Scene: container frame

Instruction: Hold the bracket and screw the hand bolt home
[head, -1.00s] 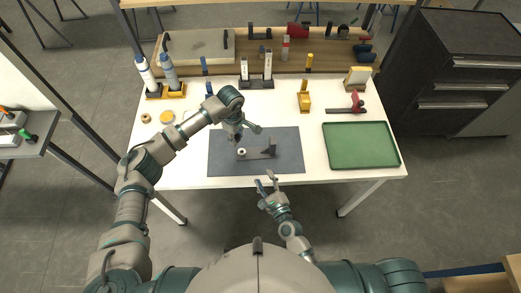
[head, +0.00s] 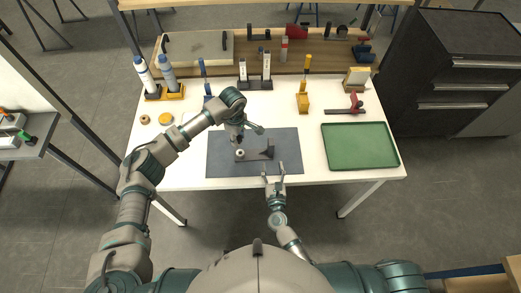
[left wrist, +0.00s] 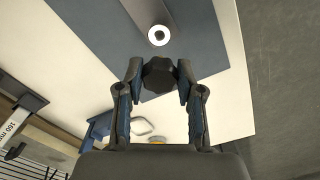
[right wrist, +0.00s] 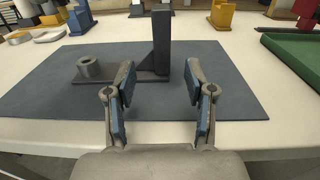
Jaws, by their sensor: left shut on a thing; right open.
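A dark bracket (head: 262,153) lies on the grey mat (head: 222,168). In the right wrist view its upright plate (right wrist: 161,42) stands at the right end of its base, and a round hollow boss (right wrist: 90,68) at the left end. My left gripper (left wrist: 159,76) is shut on the dark, knobbed hand bolt (left wrist: 159,73). It holds the bolt above the mat, apart from the pale-rimmed boss (left wrist: 159,35); the bolt's shank is hidden. My right gripper (right wrist: 159,72) is open and empty in front of the bracket, and the upright plate shows beyond the gap between its fingers.
A green tray (head: 325,150) lies right of the mat. Bottles in a yellow rack (head: 166,92) stand back left. The table's front edge runs just below the mat.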

